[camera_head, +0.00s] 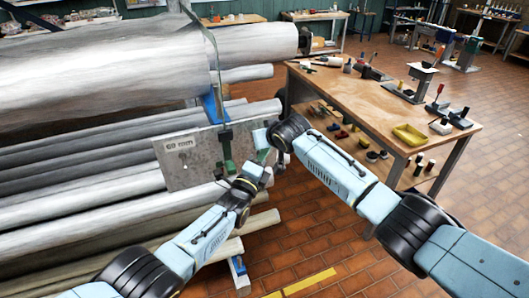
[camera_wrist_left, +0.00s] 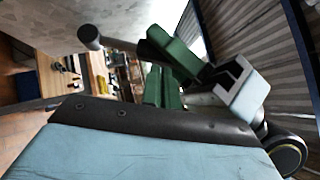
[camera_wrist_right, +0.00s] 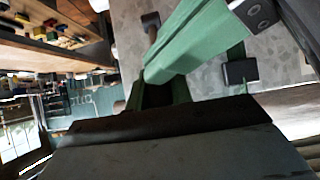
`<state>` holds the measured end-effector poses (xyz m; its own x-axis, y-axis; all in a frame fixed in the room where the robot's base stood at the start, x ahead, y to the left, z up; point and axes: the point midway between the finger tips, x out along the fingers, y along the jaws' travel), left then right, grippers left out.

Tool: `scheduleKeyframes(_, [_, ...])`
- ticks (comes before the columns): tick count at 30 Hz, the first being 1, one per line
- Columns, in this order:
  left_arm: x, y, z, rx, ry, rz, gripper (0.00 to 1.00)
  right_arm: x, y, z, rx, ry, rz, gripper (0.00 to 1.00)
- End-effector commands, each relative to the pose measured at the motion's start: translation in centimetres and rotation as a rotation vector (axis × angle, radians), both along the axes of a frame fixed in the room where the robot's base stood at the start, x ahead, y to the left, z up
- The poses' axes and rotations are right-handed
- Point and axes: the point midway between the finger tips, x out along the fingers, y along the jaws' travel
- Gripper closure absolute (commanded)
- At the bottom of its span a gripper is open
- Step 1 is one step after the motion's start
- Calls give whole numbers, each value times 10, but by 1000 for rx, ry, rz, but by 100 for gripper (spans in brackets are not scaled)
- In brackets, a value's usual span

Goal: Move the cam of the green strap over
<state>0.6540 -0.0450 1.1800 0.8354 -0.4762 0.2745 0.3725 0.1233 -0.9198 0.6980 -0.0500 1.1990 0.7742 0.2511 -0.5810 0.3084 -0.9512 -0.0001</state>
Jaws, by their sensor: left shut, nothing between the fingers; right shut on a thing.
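The grey plate (camera_head: 180,167) marked "60 mm" stands across the ends of the long grey rolls. A dark green strap (camera_head: 226,140) runs down its face; it also shows in the right wrist view (camera_wrist_right: 236,54), with a dark buckle (camera_wrist_right: 240,72). My right gripper (camera_head: 263,156) is by the plate's right edge. Its green fingers are shut on a thin rod (camera_wrist_right: 151,35) with a dark end, seemingly the cam's lever; the grip is partly hidden. My left gripper (camera_head: 230,168) is low in front of the plate, its green fingers (camera_wrist_left: 165,88) shut and empty, close to the right gripper.
The tiled floor (camera_head: 320,235) between is clear.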

Motion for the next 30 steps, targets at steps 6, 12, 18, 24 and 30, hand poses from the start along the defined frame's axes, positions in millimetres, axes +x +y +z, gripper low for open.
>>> scheduleKeyframes(6, [11, 6, 11, -19, 30, 7, 100, -2, 1, -3, -2, 6, 1, 100])
scheduleKeyframes(12, [12, 8, 12, -22, 29, 11, 100, -2, 1, -3, -2, 9, 2, 100])
scheduleKeyframes(18, [12, 7, 12, -21, 28, 10, 100, -2, 1, -4, -3, 9, 1, 56])
scheduleKeyframes(24, [10, 5, 11, -19, 27, 6, 100, -2, 1, -4, -2, 9, 2, 56])
scheduleKeyframes(30, [10, 4, 10, -18, 28, 4, 100, -7, -1, 1, -1, 6, 3, 56])
